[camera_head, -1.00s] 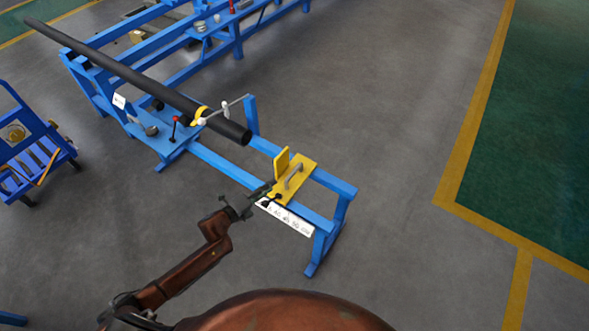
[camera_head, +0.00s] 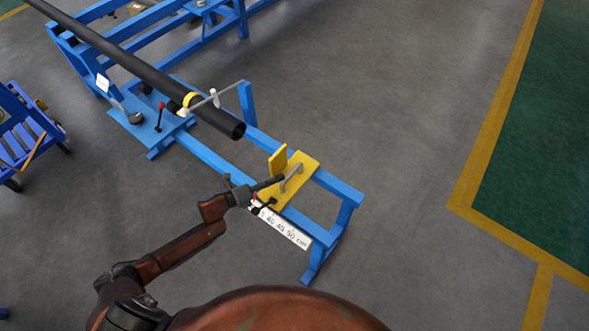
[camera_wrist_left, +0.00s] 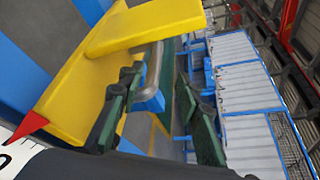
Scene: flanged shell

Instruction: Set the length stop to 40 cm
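The length stop is a yellow plate (camera_head: 303,169) with an upright yellow face (camera_head: 278,160) and a grey bar handle (camera_head: 291,178), sitting on the blue rails. My left gripper (camera_head: 279,181) is at the handle. In the left wrist view its dark fingers (camera_wrist_left: 160,115) are apart, with the handle (camera_wrist_left: 151,85) between them. My right gripper is out of view.
A long dark pipe (camera_head: 150,75) rests on the stand, its open end short of the stop's upright face. A lever with a red knob (camera_head: 160,107) stands on a blue shelf. A blue cart (camera_head: 25,130) is at left. Floor to the right is clear.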

